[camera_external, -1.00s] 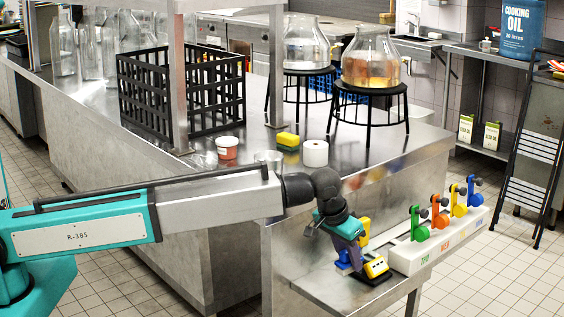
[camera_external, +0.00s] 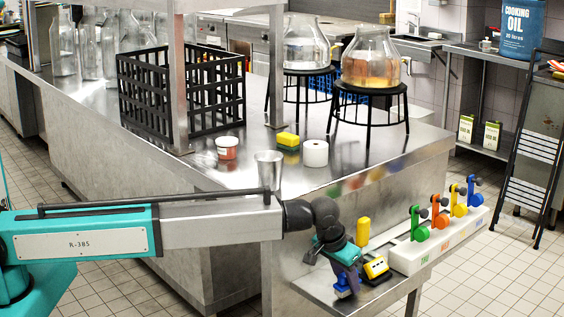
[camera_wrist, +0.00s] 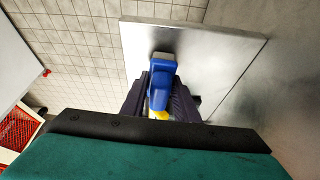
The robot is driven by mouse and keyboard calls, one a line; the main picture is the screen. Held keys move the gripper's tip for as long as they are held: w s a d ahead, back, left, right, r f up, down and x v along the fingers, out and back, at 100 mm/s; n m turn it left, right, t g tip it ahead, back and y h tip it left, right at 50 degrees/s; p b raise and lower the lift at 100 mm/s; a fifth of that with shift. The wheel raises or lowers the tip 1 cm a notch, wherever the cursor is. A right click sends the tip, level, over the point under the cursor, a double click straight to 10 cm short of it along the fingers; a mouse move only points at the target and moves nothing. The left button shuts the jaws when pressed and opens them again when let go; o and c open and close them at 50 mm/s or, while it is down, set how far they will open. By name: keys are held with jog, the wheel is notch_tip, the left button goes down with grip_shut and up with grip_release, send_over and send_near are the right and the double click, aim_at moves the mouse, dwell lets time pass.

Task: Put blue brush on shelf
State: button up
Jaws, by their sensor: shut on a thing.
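My gripper (camera_external: 346,284) is shut on a blue object that appears to be the blue brush (camera_external: 343,289). In the wrist view the brush (camera_wrist: 161,82) sits between the two dark fingers of my gripper (camera_wrist: 160,98), its blue end sticking out past them. A small yellow part shows below the blue in that view. In the external view, my gripper and the brush are low over the metal side shelf (camera_external: 386,290), which also shows in the wrist view (camera_wrist: 205,50). I cannot tell whether the brush touches the shelf.
A yellow and black device (camera_external: 377,268) stands just right of my gripper, with an upright yellow block (camera_external: 363,232) behind it. A white rack (camera_external: 412,256) with coloured levers is further right. A metal cup (camera_external: 268,170) stands on the counter behind my arm.

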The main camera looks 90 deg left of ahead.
jog(key=shift+f, duration=0.45)
jog(key=shift+f, duration=0.1)
jog(key=o, duration=1.2)
jog(key=shift+c, duration=0.2)
jog(key=v, duration=1.2)
